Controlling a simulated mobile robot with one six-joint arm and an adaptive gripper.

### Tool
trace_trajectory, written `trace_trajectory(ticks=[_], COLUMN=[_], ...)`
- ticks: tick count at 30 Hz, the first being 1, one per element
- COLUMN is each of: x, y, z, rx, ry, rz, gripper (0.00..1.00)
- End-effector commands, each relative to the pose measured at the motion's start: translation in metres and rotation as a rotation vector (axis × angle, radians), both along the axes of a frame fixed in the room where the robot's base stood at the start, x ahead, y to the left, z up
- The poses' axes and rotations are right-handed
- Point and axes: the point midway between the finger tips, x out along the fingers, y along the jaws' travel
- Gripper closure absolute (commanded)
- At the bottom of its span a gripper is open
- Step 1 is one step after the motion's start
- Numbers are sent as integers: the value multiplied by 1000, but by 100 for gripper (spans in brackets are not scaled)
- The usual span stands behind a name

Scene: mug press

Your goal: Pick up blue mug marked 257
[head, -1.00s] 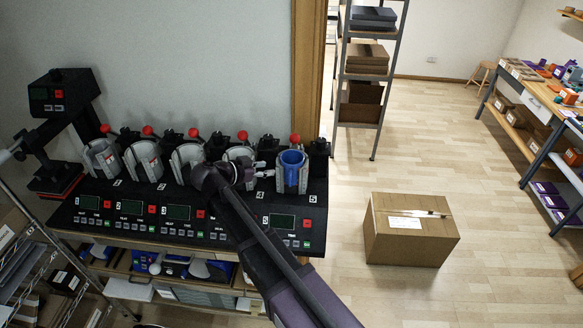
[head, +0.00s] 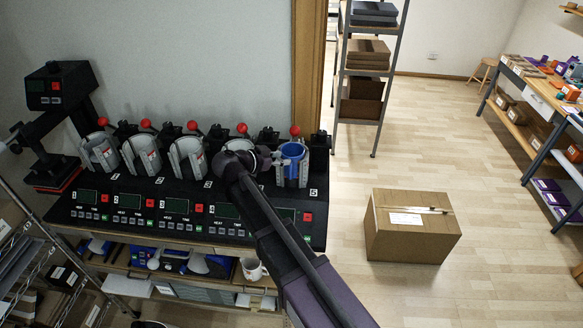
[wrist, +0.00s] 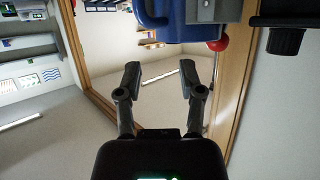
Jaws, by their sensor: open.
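A blue mug (head: 292,151) sits upright in the grey clamp of station 5, at the right end of the mug press (head: 140,213). No number on it can be read. My gripper (head: 268,159) is just left of the mug in the head view, where its fingers are small and partly hidden by my wrist. In the wrist view my gripper (wrist: 160,80) has its two fingers apart with nothing between them. The blue mug (wrist: 180,30) shows at the top edge of that view, beyond the fingertips and cut off by the frame.
A red knob (wrist: 218,44) is near the mug in the wrist view. A wooden door frame (head: 306,60) stands behind the press. A cardboard box (head: 410,228) is on the floor at right.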

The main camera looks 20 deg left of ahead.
Motion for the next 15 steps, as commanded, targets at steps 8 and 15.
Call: trace_trajectory(ticks=[8, 15], x=[17, 17], y=[-10, -11], z=[-8, -8], rx=[0, 0], ry=[0, 0], rz=[-1, 0], gripper=[50, 50])
